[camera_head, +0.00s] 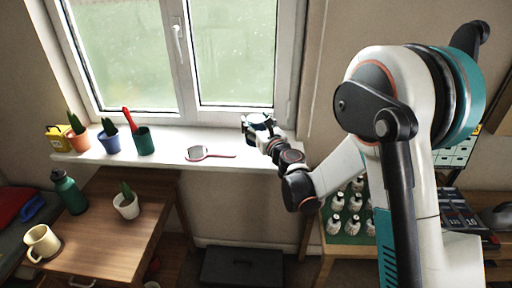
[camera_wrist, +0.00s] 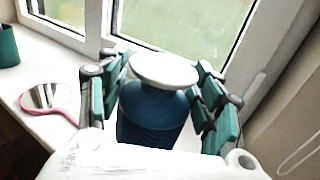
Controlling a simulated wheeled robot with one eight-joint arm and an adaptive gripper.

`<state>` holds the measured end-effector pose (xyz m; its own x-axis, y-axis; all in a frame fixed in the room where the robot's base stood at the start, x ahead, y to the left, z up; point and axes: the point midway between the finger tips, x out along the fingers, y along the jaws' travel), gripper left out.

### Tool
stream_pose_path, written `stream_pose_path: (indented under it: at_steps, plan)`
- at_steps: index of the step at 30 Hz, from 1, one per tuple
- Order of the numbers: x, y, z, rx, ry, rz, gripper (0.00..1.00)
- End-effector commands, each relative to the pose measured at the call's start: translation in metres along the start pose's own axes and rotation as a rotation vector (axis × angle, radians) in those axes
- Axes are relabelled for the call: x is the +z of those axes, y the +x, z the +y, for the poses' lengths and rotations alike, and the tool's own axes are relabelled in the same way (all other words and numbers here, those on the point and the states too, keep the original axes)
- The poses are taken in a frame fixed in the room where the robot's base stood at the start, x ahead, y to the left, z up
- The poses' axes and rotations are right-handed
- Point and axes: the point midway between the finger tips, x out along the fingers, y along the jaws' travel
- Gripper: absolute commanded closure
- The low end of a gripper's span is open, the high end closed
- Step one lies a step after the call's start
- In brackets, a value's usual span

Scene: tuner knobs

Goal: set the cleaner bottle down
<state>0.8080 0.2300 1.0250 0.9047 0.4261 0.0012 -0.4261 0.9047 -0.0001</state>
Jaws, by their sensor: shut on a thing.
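The cleaner bottle, blue with a broad white top, stands between my fingers in the wrist view (camera_wrist: 153,118). My gripper (camera_wrist: 165,85) is shut on it, with green-padded fingers on both sides. In the head view my gripper (camera_head: 259,124) is at the right end of the white windowsill (camera_head: 225,163), close to the window. The bottle is mostly hidden by the gripper there. The bottle's base is hidden, so I cannot tell whether it touches the sill.
A pink-rimmed hand mirror (camera_head: 209,154) lies on the sill, left of my gripper. A green cup (camera_head: 144,141) with a red item and potted plants stand farther left. The window frame (camera_head: 188,60) rises behind. Several small bottles (camera_head: 352,205) stand on a lower surface at right.

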Motion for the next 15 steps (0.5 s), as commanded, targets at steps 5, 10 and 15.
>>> stream_pose_path:
  at_steps: [5,10,15]
  plan:
    - [-0.026,0.0,0.002,0.001,0.0,0.0,0.75]
    - [-0.034,-0.001,0.002,0.001,-0.001,-0.001,0.75]
    - [-0.056,-0.001,0.002,0.001,-0.002,-0.001,0.75]
